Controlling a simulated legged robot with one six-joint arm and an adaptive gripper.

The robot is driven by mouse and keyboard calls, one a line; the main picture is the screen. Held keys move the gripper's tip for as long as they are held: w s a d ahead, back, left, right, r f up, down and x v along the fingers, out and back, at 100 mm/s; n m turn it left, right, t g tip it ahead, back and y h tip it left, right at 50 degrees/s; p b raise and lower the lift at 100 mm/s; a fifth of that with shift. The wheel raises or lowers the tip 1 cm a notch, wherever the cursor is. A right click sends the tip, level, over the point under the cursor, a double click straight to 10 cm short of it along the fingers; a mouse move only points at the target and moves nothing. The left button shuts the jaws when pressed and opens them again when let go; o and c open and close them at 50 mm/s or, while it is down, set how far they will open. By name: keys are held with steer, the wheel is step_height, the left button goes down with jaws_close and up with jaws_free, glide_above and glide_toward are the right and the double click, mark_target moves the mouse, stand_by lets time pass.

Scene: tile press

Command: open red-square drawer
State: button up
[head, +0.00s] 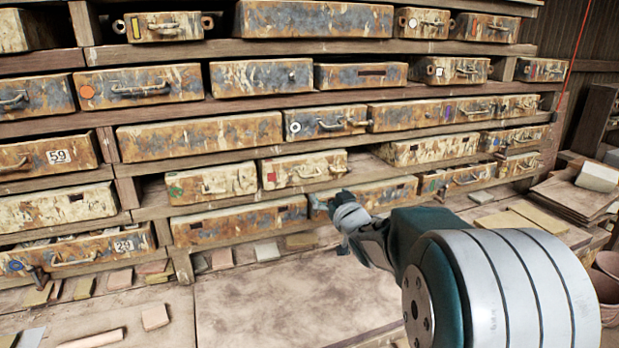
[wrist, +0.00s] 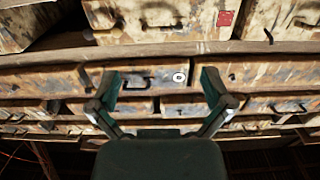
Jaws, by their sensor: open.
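The red-square drawer (head: 303,171) is a rusty cream drawer in the middle of the rack, with a small red square at the left of its front and a bow handle. Its front lines up roughly with the green-marked drawer beside it. My gripper (head: 338,207) is just below and right of this drawer in the head view. In the wrist view my gripper (wrist: 160,84) has its fingers wide apart, with nothing held.
The green-marked drawer (head: 212,184) adjoins on the left; an open shelf gap lies to the right. The white-ring drawer (head: 327,122) is one row above. A long drawer (head: 238,223) lies below. Loose tiles (head: 267,251) lie along the bench.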

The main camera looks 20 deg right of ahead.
mark_target(312, 177)
steer(key=w, duration=1)
steer(key=shift+w+a, duration=0.1)
steer(key=shift+w, duration=0.3)
steer(key=shift+c, duration=0.3)
steer(key=c, duration=1)
